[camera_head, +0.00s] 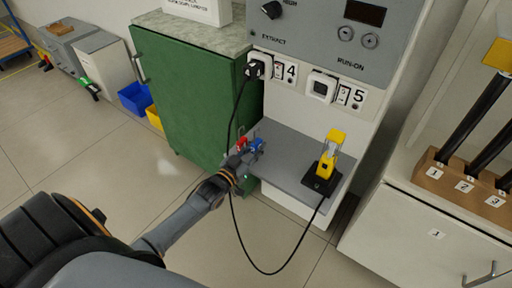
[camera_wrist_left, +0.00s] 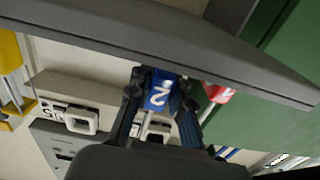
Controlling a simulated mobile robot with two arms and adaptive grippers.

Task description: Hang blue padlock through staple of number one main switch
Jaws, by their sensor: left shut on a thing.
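My left gripper (camera_head: 250,152) is at the left front of the grey shelf. It is shut on a blue padlock (camera_head: 257,144). In the left wrist view the blue padlock (camera_wrist_left: 159,92) sits between the two fingertips (camera_wrist_left: 160,98) and shows a white "2". A red padlock (camera_head: 241,143) is close beside it, to its left in the head view; it also shows in the left wrist view (camera_wrist_left: 218,93), to the right of the blue one. I cannot tell what bears the padlocks. I see no number one main switch or staple in these views. My right gripper is not in view.
The grey shelf (camera_head: 287,165) bears a yellow device (camera_head: 328,160) on a black base. A black cable (camera_head: 236,218) loops from a plug at socket 4 (camera_head: 256,68). A green cabinet (camera_head: 190,95) stands left, a white cabinet (camera_head: 405,225) right.

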